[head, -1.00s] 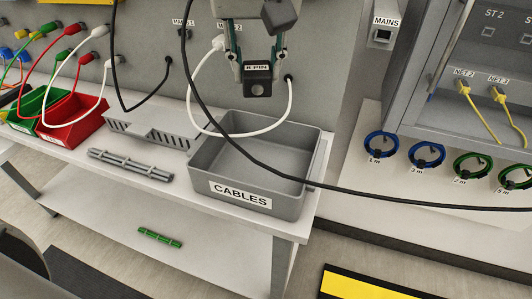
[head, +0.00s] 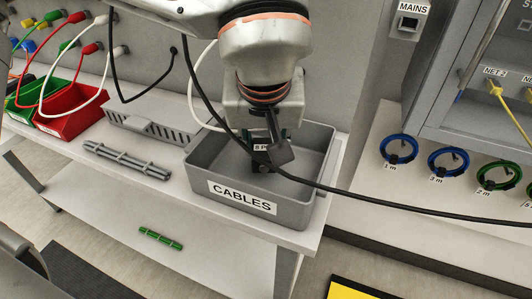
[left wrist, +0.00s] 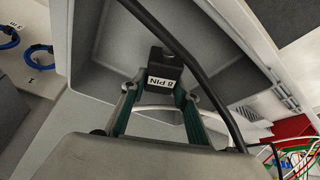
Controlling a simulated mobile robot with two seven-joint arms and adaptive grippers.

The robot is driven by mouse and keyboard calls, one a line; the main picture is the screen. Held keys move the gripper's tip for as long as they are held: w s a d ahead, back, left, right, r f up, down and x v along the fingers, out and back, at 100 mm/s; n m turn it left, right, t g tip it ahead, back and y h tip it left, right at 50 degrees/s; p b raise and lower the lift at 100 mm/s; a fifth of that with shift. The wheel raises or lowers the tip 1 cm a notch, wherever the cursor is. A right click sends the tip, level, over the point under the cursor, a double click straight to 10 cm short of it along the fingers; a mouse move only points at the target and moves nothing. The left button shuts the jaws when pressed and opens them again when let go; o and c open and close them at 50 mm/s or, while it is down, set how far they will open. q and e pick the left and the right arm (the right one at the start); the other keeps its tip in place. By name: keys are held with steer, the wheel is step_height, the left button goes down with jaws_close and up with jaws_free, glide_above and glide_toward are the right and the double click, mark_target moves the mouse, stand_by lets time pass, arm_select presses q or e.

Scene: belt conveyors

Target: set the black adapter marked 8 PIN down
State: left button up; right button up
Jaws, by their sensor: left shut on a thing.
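The black adapter marked 8 PIN (left wrist: 165,66) is between the green-edged fingers of my left gripper (left wrist: 158,92) in the left wrist view, its white label facing the camera. My left gripper (head: 264,142) points down within the outline of the grey CABLES bin (head: 296,212). I cannot tell whether the adapter touches the bin's floor. My right gripper is not in view.
A black cable (head: 390,194) crosses over the bin to the right. A white cable (head: 191,92) hangs behind it. A grey slotted tray (head: 150,128) and a grey bundle (head: 127,160) lie to the left. Blue and green coils (head: 448,161) are at the right.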

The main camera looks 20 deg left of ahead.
arm_select(q)
step_height(320, 180, down, 2)
steer(key=shift+f, duration=0.1)
steer(key=shift+w+f, duration=0.1)
steer(key=shift+f, duration=0.15)
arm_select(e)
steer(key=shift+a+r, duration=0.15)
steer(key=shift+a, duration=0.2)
arm_select(q)
steer(key=shift+f, duration=0.1)
steer(key=o, duration=1.1)
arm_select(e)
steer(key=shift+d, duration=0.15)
